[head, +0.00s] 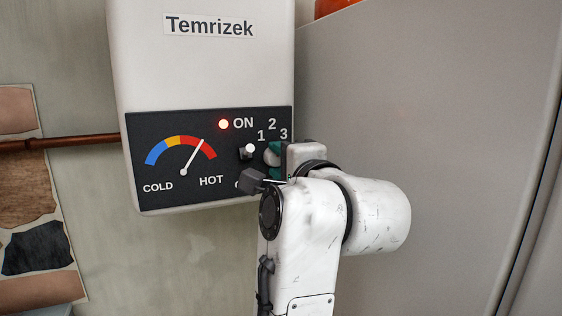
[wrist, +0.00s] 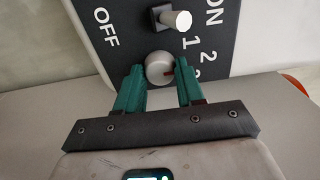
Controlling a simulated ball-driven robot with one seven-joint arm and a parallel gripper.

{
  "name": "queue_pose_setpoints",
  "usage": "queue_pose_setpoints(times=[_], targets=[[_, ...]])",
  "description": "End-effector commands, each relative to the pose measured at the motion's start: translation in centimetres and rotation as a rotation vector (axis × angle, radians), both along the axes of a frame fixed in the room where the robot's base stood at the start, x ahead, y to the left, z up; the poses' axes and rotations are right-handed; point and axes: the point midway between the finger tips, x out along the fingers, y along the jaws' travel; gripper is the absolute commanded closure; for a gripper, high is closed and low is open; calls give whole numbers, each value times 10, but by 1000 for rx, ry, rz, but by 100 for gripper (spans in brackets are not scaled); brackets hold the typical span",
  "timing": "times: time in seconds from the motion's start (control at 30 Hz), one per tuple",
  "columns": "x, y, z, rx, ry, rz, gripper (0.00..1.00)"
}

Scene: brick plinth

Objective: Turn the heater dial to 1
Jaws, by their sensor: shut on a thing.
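The heater (head: 205,70) is a white box with a dark control panel (head: 200,195) on its lower front. In the head view the dial (head: 270,155) is partly hidden by my gripper (head: 275,161). The numbers 1, 2 and 3 show above it.
A light-tipped switch (head: 248,151) sticks out left of the dial and close to my fingers; it also shows in the wrist view (wrist: 177,20). The gauge needle (head: 193,155) points into red. A large grey surface (head: 430,100) stands at right.

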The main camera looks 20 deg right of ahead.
Motion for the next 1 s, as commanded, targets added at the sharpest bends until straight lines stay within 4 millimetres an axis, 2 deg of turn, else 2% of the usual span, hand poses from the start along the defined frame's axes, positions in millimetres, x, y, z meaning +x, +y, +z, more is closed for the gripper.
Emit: queue_pose_setpoints(times=[0.37,1.0], targets=[[0,-1,0,-138,5,-1,93],[0,-1,-1,-645,7,0,93]])
